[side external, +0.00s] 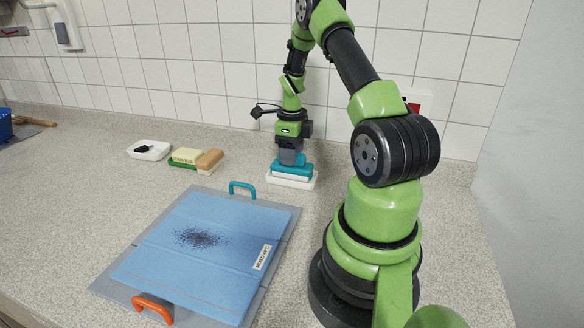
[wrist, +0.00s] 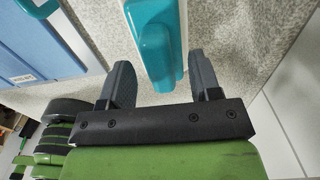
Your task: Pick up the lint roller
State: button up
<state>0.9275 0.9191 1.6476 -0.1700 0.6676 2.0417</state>
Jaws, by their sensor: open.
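The lint roller appears to be the teal-and-white thing (side external: 293,172) below my gripper at the back of the counter, resting on a white base. In the wrist view its rounded teal end (wrist: 157,52) lies between my two fingers. My gripper (side external: 291,157) points down just above and around the teal part. In the wrist view my gripper (wrist: 160,64) is open, with a gap between each finger and the teal end. The far end of the thing runs out of the top of the wrist view.
A grey board with a blue cloth (side external: 190,245) and dark specks lies in front, with an orange handle (side external: 152,308) and a teal handle (side external: 243,186). A brush and block (side external: 196,158) and a white dish (side external: 148,150) stand left. The tiled wall is close behind.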

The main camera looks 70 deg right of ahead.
jog(key=shift+f, duration=0.5)
jog(key=shift+c, duration=0.2)
jog(key=c, duration=1)
jog(key=shift+r, duration=0.15)
notch_tip(320, 180, up, 10)
jog(key=shift+f, duration=0.1)
